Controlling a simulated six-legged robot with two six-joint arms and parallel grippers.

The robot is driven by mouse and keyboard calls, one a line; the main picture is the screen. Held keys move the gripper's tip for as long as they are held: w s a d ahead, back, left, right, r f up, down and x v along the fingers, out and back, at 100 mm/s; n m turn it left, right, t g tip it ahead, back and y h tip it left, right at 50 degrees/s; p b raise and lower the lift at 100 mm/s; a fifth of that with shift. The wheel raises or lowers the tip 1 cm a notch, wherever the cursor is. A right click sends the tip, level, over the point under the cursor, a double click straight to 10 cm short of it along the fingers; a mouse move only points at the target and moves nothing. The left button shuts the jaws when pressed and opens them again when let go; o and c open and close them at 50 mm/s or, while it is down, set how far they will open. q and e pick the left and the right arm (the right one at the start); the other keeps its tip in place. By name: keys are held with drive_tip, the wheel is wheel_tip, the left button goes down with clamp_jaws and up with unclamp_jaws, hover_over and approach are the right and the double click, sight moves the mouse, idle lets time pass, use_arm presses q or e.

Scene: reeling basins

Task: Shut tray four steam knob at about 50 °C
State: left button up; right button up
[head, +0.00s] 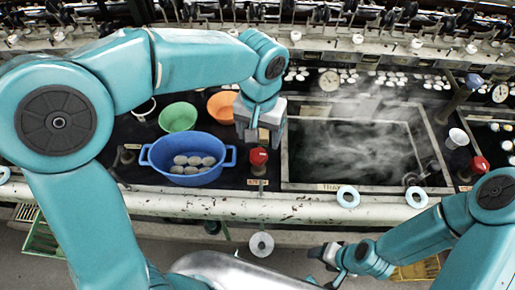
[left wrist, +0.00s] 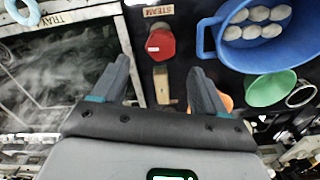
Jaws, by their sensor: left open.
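The red steam knob (head: 259,157) stands on the dark panel left of a steaming tray (head: 287,165). In the left wrist view the red knob (left wrist: 160,44) sits under a STEAM label (left wrist: 157,11). My left gripper (head: 262,128) is open and empty just behind the knob; in the wrist view its fingers (left wrist: 158,72) point toward it, with a tan strip between them. A round dial (head: 330,80) stands behind the tray; its reading is too small to tell. The tray label's number is not legible. My right gripper (head: 328,254) is low, in front of the bench; its jaws are unclear.
A blue basin (head: 185,181) with pale cocoons stands left of the knob, with green (head: 178,117) and orange (head: 222,104) bowls behind. Another red knob (head: 479,165) and dial (head: 500,93) are at the right. A pale rail (head: 225,208) runs along the front.

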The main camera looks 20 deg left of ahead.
sight(259, 153)
use_arm(q)
wheel_tip(259, 153, down, 7)
drive_tip(key=shift+f, duration=0.2)
drive_tip(key=shift+c, duration=0.3)
drive_tip(key=c, duration=1)
